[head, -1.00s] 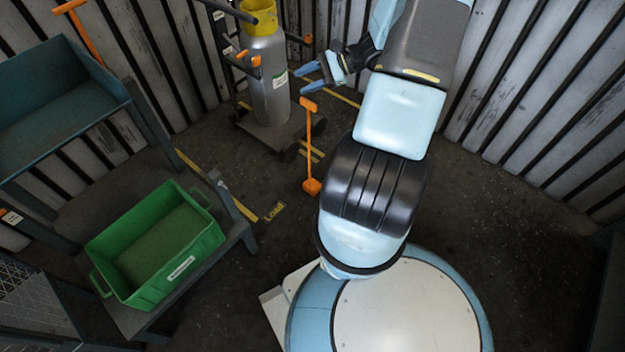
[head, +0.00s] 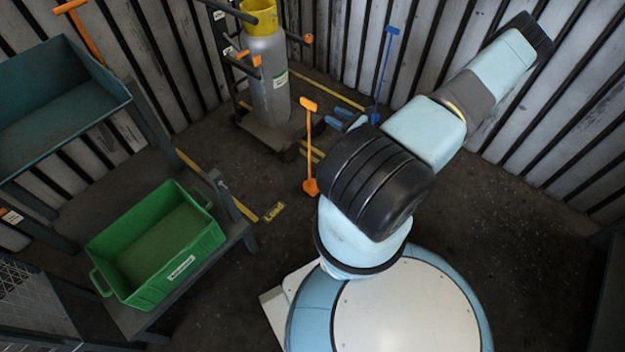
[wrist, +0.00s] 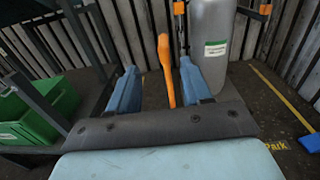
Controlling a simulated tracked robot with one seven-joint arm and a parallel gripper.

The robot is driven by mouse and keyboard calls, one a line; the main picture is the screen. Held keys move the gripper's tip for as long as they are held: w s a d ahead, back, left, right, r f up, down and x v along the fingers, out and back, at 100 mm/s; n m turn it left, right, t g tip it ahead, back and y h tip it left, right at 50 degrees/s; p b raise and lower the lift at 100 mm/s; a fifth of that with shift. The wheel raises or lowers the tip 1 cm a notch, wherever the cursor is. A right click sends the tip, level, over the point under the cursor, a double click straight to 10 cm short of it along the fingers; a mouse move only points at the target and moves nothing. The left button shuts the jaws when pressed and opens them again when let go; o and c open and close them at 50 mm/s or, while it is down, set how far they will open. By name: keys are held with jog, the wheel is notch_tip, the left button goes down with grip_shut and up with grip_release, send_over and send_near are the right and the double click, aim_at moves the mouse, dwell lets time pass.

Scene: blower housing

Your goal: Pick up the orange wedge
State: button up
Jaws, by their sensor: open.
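The orange wedge (head: 310,187) is on the dark floor in the head view, with a thin upright orange handle (head: 308,140) topped by a crossbar. In the wrist view its orange handle (wrist: 166,70) shows between my two blue fingers. My gripper (head: 338,120) is just right of the handle in the head view, partly hidden behind my arm. In the wrist view my gripper (wrist: 159,68) is open with nothing clamped. The wedge's lower end is hidden by the gripper body there. I cannot tell whether the handle is between the fingers or beyond them.
A grey cylinder (head: 268,85) on a trolley stands behind the wedge. A blue handled wedge (head: 384,75) stands to the right. A green bin (head: 190,265) sits on a low bench at left. Another orange handle (head: 88,35) is at upper left. Slatted walls enclose the floor.

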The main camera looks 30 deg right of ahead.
send_near(301, 97)
jog(key=x, duration=0.6)
jog(key=shift+w+f, duration=0.3)
jog(key=shift+w, duration=0.05)
jog(key=shift+c, duration=0.5)
grip_shut()
dwell(1.0)
